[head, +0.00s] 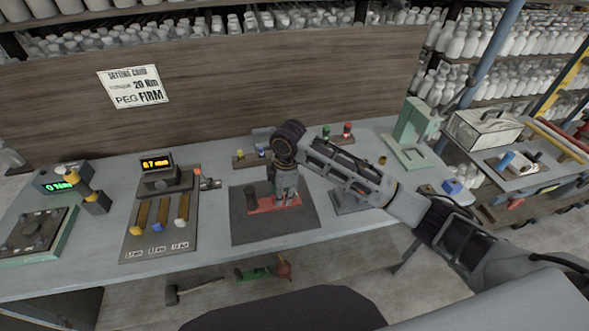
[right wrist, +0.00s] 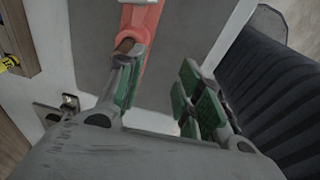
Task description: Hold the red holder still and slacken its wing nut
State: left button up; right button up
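The red holder (head: 262,209) lies on a dark mat on the bench in the head view, with a dark upright piece (head: 251,196) at its left end. My right gripper (head: 286,196) points down over the holder's right part and hides some of it. In the right wrist view the red holder (right wrist: 144,22) runs in from the top edge. There my right gripper's green-padded fingers (right wrist: 163,88) are spread with bare mat between them. A small brown piece (right wrist: 125,45) shows by the left finger's tip; I cannot tell whether it is the wing nut or whether they touch. My left gripper is out of view.
The dark mat (head: 240,233) has bare room around the holder. Small blocks with coloured knobs (head: 347,131) stand behind. A pale green stand (head: 412,130) is at right.

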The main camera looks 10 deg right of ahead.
jog(key=w+d+r+n+h, duration=0.1)
jog(key=w+d+r, duration=0.3)
jog(key=w+d, duration=0.1)
jog(key=shift+d+r+g, duration=0.2)
jog(key=shift+g, duration=0.1)
